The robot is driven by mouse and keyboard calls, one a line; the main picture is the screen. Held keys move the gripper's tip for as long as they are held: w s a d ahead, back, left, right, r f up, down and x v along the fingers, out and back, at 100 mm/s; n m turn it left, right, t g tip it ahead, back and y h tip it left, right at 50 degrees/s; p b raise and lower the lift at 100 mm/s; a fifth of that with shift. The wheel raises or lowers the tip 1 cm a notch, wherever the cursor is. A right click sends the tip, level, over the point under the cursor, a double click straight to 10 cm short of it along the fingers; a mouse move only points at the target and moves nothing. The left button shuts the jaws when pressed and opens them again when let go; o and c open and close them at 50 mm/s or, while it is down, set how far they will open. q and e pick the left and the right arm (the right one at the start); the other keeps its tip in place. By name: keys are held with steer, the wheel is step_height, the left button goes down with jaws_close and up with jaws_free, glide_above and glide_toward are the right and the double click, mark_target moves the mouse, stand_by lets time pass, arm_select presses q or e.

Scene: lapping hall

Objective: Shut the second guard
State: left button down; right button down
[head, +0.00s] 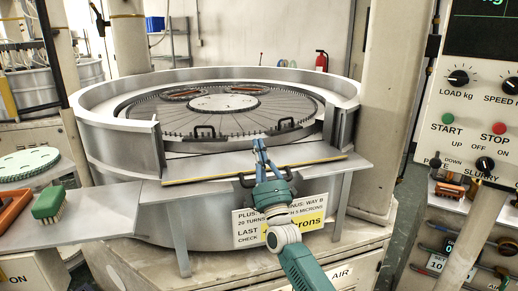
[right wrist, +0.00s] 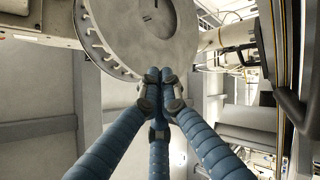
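The lapping machine has a raised grey ring guard (head: 120,98) around its toothed plate (head: 175,112), with a gap at the front. A flat panel with a yellow edge (head: 215,176) lies across that gap, folded down; I cannot tell for sure which part is the second guard. My right gripper (head: 259,142) is above the flat panel, between and in front of these handles. Its blue fingers (right wrist: 155,78) meet at the tips, with nothing visible between them. My left gripper is out of view.
A control panel (head: 475,110) stands at the right. A thick column (head: 385,110) is behind the machine's right side.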

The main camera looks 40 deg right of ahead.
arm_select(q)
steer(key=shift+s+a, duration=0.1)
